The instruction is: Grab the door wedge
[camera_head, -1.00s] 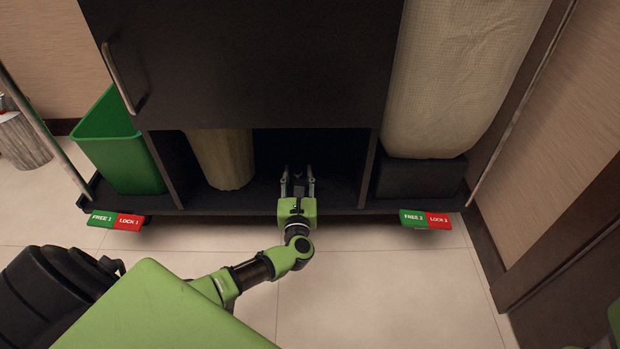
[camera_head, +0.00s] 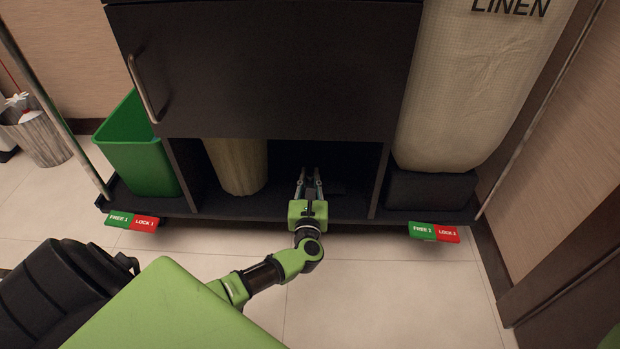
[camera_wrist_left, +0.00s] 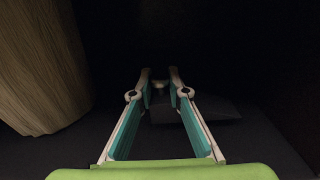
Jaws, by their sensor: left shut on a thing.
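My left gripper (camera_head: 310,176) reaches into the dark open compartment low in the cart. In the left wrist view its fingers (camera_wrist_left: 160,84) have come close together on the door wedge (camera_wrist_left: 212,109), a dark, low, sloped block on the compartment floor. The wedge is nearly the same black as its surroundings, so its edges and the exact contact are hard to see. In the head view I cannot make the wedge out between the fingers. My right gripper is not in view.
The compartment sits in the dark cart (camera_head: 270,80). A beige bin (camera_head: 238,165) stands left of my gripper. A green bin (camera_head: 140,150) stands further left, and a linen bag (camera_head: 460,90) hangs at the right. Open tiled floor (camera_head: 370,290) lies in front.

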